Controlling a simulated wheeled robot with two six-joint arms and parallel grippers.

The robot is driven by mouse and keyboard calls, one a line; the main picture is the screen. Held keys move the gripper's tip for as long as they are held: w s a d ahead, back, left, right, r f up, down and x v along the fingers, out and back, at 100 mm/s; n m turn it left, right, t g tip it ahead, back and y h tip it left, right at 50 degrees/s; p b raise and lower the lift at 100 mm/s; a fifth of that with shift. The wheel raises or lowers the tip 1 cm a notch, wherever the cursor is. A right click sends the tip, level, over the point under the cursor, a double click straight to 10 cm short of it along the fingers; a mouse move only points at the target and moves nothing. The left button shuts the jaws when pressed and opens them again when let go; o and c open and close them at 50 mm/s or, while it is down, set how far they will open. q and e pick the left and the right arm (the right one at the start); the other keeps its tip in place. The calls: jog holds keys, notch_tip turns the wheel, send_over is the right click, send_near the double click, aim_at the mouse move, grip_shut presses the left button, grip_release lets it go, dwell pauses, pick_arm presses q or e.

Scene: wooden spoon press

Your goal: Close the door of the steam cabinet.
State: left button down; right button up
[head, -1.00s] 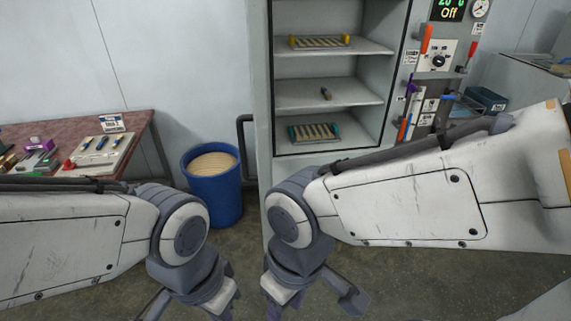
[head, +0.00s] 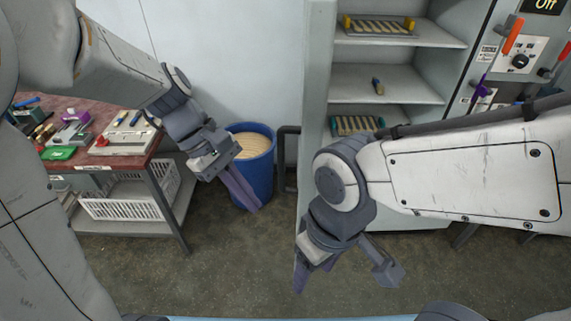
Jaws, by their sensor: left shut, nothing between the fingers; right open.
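The steam cabinet (head: 388,84) stands open at the back right in the head view, its shelves exposed. A pale upright panel (head: 318,100) at its left side looks like the door swung open and seen nearly edge-on. A dark bar handle (head: 283,158) juts from the left of this panel. My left gripper (head: 247,198) is shut and empty, in front of the blue barrel and left of the handle, apart from it in the picture. My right gripper (head: 346,278) is open and empty, low in front of the cabinet; my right arm hides part of the cabinet's lower front.
A blue barrel (head: 262,176) stands left of the panel. A workbench (head: 158,140) with tools and a white basket (head: 130,204) is at the left. Slatted racks (head: 378,27) sit on the cabinet shelves. A control panel (head: 520,58) with levers is at the right. Floor between is clear.

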pick_arm(q)
jog(key=w+a+r+n+t+h, duration=0.1)
jog(key=w+a+r+n+h, duration=0.25)
jog(key=w+n, duration=0.25)
jog(key=w+d+p+x, duration=0.1)
jog(key=p+x, duration=0.2)
jog(key=x, duration=0.9)
jog(key=shift+r+n, duration=0.3)
jog(key=shift+s+y, duration=0.15)
jog(key=shift+y, duration=0.1)
